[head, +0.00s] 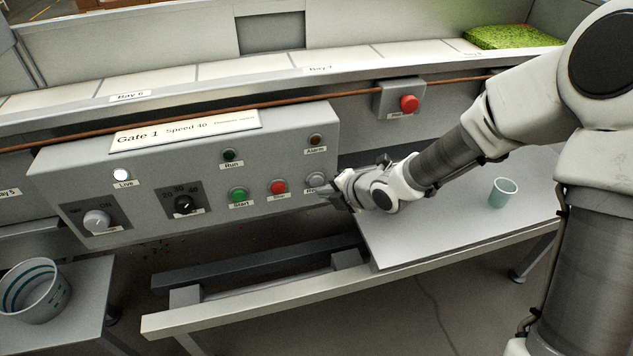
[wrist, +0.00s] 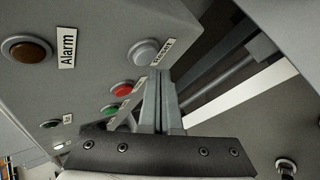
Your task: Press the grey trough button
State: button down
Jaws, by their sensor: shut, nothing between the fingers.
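A round grey button (head: 316,179) sits at the lower right of the control panel (head: 75,160). It also shows in the wrist view as a pale domed button (wrist: 143,52) in a grey ring. My gripper (head: 328,193) is shut and empty, just right of and below the button in the head view. In the wrist view the closed fingertips (wrist: 160,75) point to just beside the button's label. No contact with the button is visible.
Left of the grey button are a red button (head: 278,187) and a green button (head: 238,195); an Alarm lamp (head: 317,141) is above. A red mushroom button (head: 409,104) is on a separate box. A cup (head: 503,192) stands on the right table; a bucket (head: 34,290) is left.

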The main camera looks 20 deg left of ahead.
jog(key=s, duration=0.1)
jog(key=s+d, duration=0.2)
jog(key=s, duration=0.1)
jog(key=shift+d+b, duration=0.25)
jog(key=shift+b, duration=0.1)
dwell(0.6)
jog(key=s+d+r+m+t+h, duration=0.1)
jog(key=d+r+m+h, duration=0.4)
jog(key=d+m, duration=0.4)
jog(key=s+d+r+m+t+h, duration=0.1)
jog(key=d+r+m+h, duration=0.2)
jog(key=d+r+m, duration=0.55)
jog(key=s+d+r+m+g, duration=0.1)
jog(key=s+d+r+m, duration=0.25)
jog(key=s+m, duration=0.35)
jog(key=s+d+r+m+g, duration=0.1)
jog(key=s+d+r+m, duration=0.1)
jog(key=s+d+m, duration=0.35)
jog(key=s+r+p, duration=0.1)
jog(key=r+p, duration=0.9)
jog(key=s+a+r+m+p, duration=0.1)
jog(key=s+r+p, duration=0.1)
jog(key=r+p, duration=0.7)
jog(key=shift+s+a+r+p, duration=0.15)
jog(key=shift+s+r+p, duration=0.1)
jog(key=shift+r+p, duration=0.1)
